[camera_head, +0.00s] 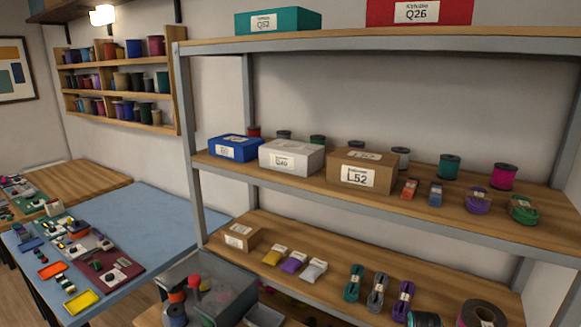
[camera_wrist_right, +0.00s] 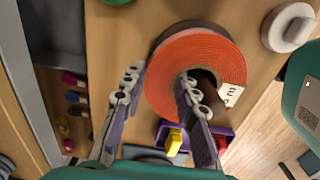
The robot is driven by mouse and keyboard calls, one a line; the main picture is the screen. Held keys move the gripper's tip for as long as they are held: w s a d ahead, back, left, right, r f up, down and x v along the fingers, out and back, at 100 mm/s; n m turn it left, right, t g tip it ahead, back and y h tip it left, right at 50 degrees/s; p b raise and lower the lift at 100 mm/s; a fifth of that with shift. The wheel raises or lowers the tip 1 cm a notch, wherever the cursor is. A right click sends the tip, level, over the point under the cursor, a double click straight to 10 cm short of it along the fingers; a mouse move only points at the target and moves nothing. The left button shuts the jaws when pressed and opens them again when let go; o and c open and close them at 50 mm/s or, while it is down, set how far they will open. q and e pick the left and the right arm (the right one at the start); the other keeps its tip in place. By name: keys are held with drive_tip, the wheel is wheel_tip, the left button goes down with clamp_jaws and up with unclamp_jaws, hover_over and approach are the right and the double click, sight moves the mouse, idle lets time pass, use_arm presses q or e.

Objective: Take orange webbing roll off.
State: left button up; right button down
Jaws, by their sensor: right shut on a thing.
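The orange webbing roll (camera_wrist_right: 217,53) shows in the right wrist view, with its flat coiled face toward the camera and a white tag (camera_wrist_right: 233,96) at its core. My right gripper (camera_wrist_right: 162,82) is shut on the roll's wound band, with one finger outside its left edge and the other at the core opening. The roll is over a wooden shelf board (camera_wrist_right: 118,45); whether it touches the board I cannot tell. In the head view neither gripper shows, and I cannot make out the orange roll for certain.
In the wrist view a white round object (camera_wrist_right: 290,27) lies right of the roll, and a purple tray with a yellow item (camera_wrist_right: 174,141) lies below. In the head view a brown roll (camera_head: 483,314) sits at the lower shelf's right end, near cord bundles (camera_head: 403,299).

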idle(0.4)
drive_tip(key=shift+r+p, duration=3.4)
drive_tip(key=shift+r, duration=1.15)
